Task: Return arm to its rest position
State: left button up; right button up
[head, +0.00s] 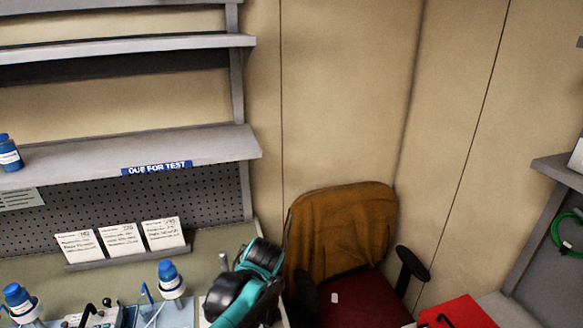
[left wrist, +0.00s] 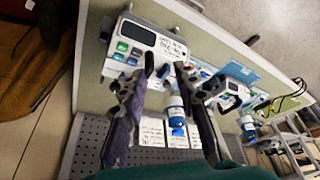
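My left gripper (left wrist: 166,66) shows in the left wrist view with its two dark fingers spread apart and nothing held between them. It hangs over the workbench, with a white infusion pump (left wrist: 140,42) beyond the fingertips. In the head view a black and teal arm link of mine (head: 247,283) rises at the bottom middle, at the right end of the bench; no gripper fingers can be made out there. My right gripper is in neither view.
Blue-capped bottles (head: 171,280) stand on the bench (head: 215,237), below a row of cards. A shelf labelled "DUE FOR TEST" (head: 100,155) overhangs it. A chair with an orange-brown jacket (head: 340,225) stands to the right, near a red object (head: 458,313).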

pick_arm(q)
jog(key=s+a+f+m+t+h+b, duration=0.1)
jog(key=s+a+f+m+t+b, duration=0.1)
jog(key=s+f+m+b, duration=0.3)
jog(key=s+a+f+m+t+h+b, duration=0.2)
jog(key=s+a+f+m+b, duration=0.1)
jog(key=s+f+m+b, duration=0.3)
jog(key=shift+s+f+t+b, duration=0.4)
jog(key=shift+s+f+b, duration=0.45)
jog(key=shift+s+b, duration=0.15)
